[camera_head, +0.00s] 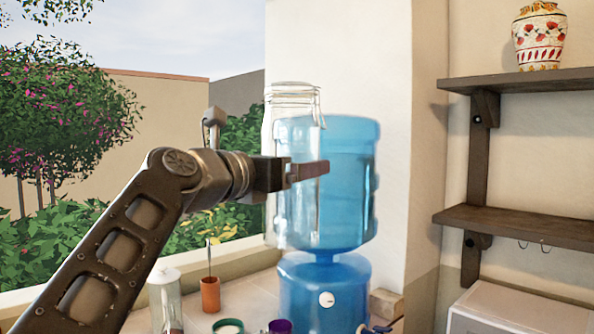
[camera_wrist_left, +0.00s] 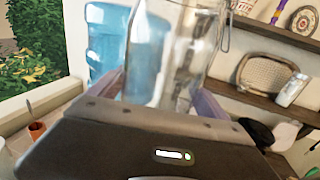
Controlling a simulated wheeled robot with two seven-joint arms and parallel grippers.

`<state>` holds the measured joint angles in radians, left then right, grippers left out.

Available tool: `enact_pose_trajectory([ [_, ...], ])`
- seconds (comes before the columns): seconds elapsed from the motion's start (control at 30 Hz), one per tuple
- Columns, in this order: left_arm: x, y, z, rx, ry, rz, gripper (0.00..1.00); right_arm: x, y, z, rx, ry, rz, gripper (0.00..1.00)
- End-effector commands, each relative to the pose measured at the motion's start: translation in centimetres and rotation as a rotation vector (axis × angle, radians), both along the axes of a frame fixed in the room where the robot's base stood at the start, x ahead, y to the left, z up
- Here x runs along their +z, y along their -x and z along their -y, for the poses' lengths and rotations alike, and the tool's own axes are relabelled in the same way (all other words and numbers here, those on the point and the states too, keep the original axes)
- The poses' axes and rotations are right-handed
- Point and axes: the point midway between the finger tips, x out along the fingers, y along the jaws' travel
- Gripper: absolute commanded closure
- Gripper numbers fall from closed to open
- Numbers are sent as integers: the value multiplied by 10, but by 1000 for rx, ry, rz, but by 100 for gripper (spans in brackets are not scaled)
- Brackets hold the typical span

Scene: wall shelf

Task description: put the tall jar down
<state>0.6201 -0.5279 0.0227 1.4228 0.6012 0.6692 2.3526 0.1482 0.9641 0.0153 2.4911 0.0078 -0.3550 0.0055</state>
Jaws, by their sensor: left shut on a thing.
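The tall jar (camera_head: 293,125) is clear glass with a wire clasp at its lid. It is upright in the air in the head view, in front of the blue water dispenser. My left gripper (camera_head: 308,171) comes in from the left and is shut on the jar's middle. In the left wrist view the jar (camera_wrist_left: 180,50) stands between the two fingers of my left gripper (camera_wrist_left: 160,92). The jar's base is hidden there behind the gripper body. My right gripper is in neither view.
The blue water dispenser (camera_head: 345,190) stands on the counter (camera_head: 255,295) behind the jar. An orange pot (camera_head: 210,294), a glass container (camera_head: 165,300) and small cups (camera_head: 229,326) are low in the head view. Wall shelves (camera_head: 520,226) are at right, with a painted vase (camera_head: 539,37) on top.

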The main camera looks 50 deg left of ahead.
Motion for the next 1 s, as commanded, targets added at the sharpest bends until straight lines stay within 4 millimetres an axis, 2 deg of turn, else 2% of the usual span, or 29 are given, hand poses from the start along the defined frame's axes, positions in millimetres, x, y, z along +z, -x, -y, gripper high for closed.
enact_pose_trajectory([
  [0.23,-11,-33,-11,103,-2,4,85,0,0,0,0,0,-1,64],
  [0.47,-39,-81,-12,156,-1,3,85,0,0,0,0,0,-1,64],
  [0.7,-86,-132,-12,185,1,3,85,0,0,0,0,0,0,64],
  [1.0,-155,-181,-1,202,1,4,85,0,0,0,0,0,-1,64],
])
